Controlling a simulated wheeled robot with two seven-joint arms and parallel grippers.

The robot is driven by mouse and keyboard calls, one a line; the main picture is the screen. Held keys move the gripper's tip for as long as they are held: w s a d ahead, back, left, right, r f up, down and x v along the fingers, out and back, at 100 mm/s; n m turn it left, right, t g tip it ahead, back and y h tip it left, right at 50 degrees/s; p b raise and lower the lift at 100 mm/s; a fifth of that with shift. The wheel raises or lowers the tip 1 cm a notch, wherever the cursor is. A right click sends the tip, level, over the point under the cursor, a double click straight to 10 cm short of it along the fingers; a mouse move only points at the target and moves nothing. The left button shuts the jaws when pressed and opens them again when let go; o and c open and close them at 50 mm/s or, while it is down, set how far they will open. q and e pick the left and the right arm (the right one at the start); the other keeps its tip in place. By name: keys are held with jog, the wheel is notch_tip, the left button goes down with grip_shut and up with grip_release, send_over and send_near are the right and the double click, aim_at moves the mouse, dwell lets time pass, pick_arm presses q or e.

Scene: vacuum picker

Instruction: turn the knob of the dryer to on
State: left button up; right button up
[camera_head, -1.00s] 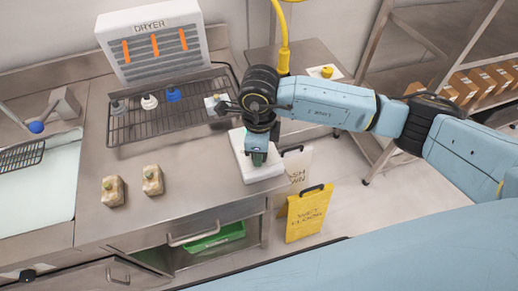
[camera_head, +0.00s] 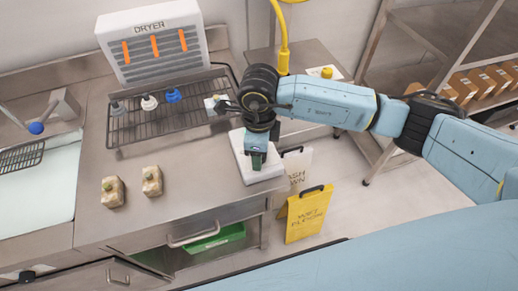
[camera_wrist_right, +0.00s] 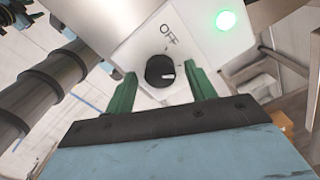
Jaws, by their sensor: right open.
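The dryer (camera_head: 148,42), a white unit with orange slots, stands at the back of the counter. My right gripper (camera_head: 257,159) points down over a white box (camera_head: 272,173) at the counter's right edge. In the right wrist view, a round black knob (camera_wrist_right: 160,71) sits on a white face, with the word OFF above it and a lit green lamp (camera_wrist_right: 226,20) to the upper right. The knob's white mark points roughly right. My right gripper (camera_wrist_right: 163,84) is open, its green fingers on either side of the knob; contact cannot be told. My left gripper is not in view.
A wire rack (camera_head: 165,115) holding several small suction cups lies before the dryer. Two beige blocks (camera_head: 112,191) stand on the counter, left of my right gripper. A yellow floor sign (camera_head: 306,215) stands beside the counter. The front middle of the counter is clear.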

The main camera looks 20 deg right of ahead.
notch_tip(320, 180, up, 13)
dwell(0.3)
dwell(0.4)
